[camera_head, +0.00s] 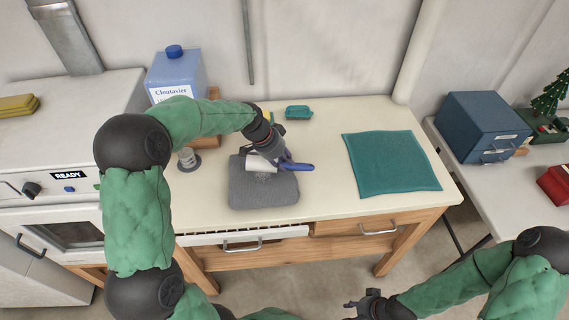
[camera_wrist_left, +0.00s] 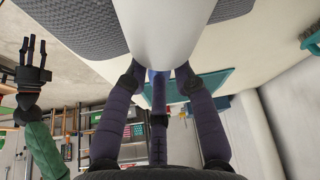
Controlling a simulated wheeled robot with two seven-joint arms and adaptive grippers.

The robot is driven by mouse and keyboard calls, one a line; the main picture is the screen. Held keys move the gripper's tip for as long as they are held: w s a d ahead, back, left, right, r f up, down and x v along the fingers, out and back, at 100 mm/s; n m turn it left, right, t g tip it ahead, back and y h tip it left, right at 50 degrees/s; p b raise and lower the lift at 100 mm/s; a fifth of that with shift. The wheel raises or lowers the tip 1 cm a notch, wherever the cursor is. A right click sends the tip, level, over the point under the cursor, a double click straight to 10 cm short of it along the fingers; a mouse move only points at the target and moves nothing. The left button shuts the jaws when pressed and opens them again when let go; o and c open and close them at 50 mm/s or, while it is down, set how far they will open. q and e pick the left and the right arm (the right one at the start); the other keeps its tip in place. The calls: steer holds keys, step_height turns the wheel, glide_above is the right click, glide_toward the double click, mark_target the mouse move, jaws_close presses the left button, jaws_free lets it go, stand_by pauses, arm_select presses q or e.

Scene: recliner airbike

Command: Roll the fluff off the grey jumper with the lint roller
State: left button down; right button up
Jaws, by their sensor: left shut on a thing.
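The grey jumper (camera_head: 262,194) lies folded on the pale worktop, with a faint light patch of fluff (camera_head: 262,178) on it near the roller. The lint roller has a white roll (camera_head: 260,163) and a blue handle (camera_head: 300,166). My left gripper (camera_head: 284,160) is shut on it, holding it over the jumper's far part. In the left wrist view the white roll (camera_wrist_left: 165,30) fills the top centre, with the grey knit (camera_wrist_left: 75,28) behind it; I cannot tell if they touch. My right gripper (camera_head: 366,304) is away from the worktop, fingers apart and empty; it also shows in the left wrist view (camera_wrist_left: 34,62).
A teal mat (camera_head: 392,162) lies right of the jumper. A small teal item (camera_head: 298,112) lies behind. A blue-capped bottle (camera_head: 176,76) and a grey spool-like object (camera_head: 188,160) stand left. A blue box (camera_head: 484,126) is on the right table. The worktop between jumper and mat is clear.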

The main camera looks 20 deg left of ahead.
arm_select(q)
steer(key=shift+w+a, duration=0.3)
steer(key=shift+w, duration=0.05)
steer(key=shift+w, duration=0.1)
steer(key=shift+w+a, duration=0.55)
steer(key=shift+w, duration=0.15)
steer(key=shift+w+a+f, duration=0.1)
steer(key=shift+f, duration=0.05)
steer(key=shift+b, duration=0.35)
